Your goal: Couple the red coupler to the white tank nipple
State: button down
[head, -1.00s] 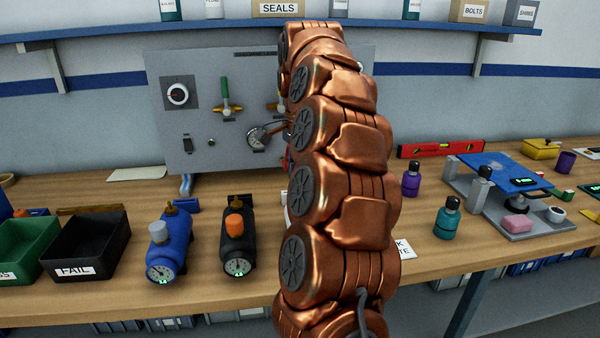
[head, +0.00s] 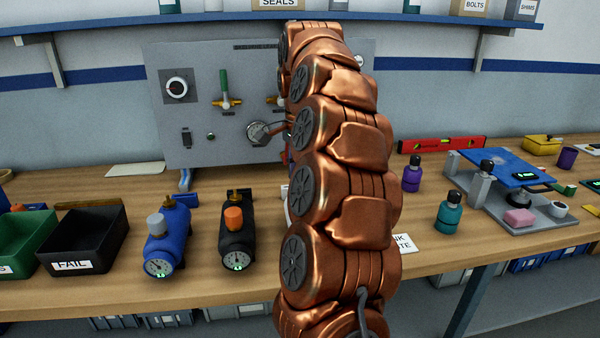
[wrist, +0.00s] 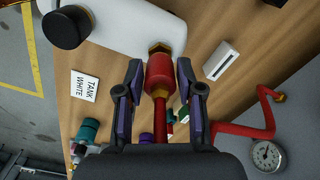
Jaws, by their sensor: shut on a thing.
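In the wrist view my gripper (wrist: 160,80) is shut on the red coupler (wrist: 159,70), one finger on each side of it. A red hose (wrist: 160,118) runs from the coupler back toward my palm. The coupler's far end lines up with the brass nipple (wrist: 158,47) on the white tank (wrist: 150,22) and appears to meet it. I cannot tell whether it is seated. The tank has a black cap (wrist: 66,27). In the head view my arm hides the gripper, coupler and nipple.
A "TANK WHITE" card (wrist: 84,86) lies beside the tank. A white slotted block (wrist: 221,61) and a gauge (wrist: 268,155) with red hose are on the right. Blue (head: 168,240) and black (head: 237,235) tanks stand left of my arm, a teal bottle (head: 449,215) right.

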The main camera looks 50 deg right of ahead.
jog(key=shift+f+b, duration=0.35)
jog(key=shift+f, duration=0.15)
jog(key=c, duration=0.7)
grip_release()
jog(key=shift+o, duration=0.2)
jog(key=shift+r, duration=0.1)
notch_tip(320, 180, up, 3)
jog(key=p, duration=0.3)
jog(key=shift+r, duration=0.1)
jog(key=shift+p, duration=0.75)
jog(key=shift+p, duration=0.3)
